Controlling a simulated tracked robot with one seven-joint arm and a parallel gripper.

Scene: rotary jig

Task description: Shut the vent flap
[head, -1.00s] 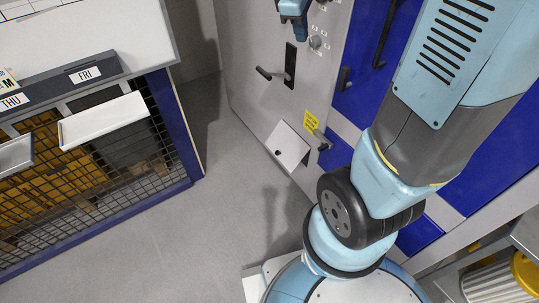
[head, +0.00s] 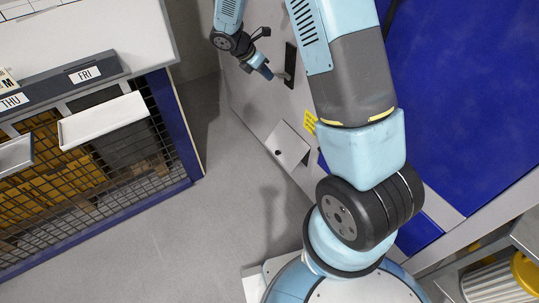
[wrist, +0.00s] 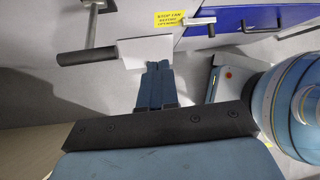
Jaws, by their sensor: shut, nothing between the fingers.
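The vent flap (head: 288,145) is a pale grey square plate with a small dark knob, low on the grey cabinet front, below and left of a yellow label. It stands tilted out from the panel, with a dark gap along its right side. In the wrist view a pale plate that looks like the flap (wrist: 132,50) shows beyond my fingertips. My gripper (head: 267,73) is shut and empty, above the flap and in front of the cabinet. It also shows in the wrist view (wrist: 156,68). I cannot tell the exact distance between fingertips and flap.
A lever with a black grip (wrist: 85,57) sticks out close to my gripper, by a black slot (head: 290,65). The yellow label (head: 310,122) is beside the flap. A blue door (head: 460,100) is right. A mesh-sided bench (head: 100,185) stands left; floor between is clear.

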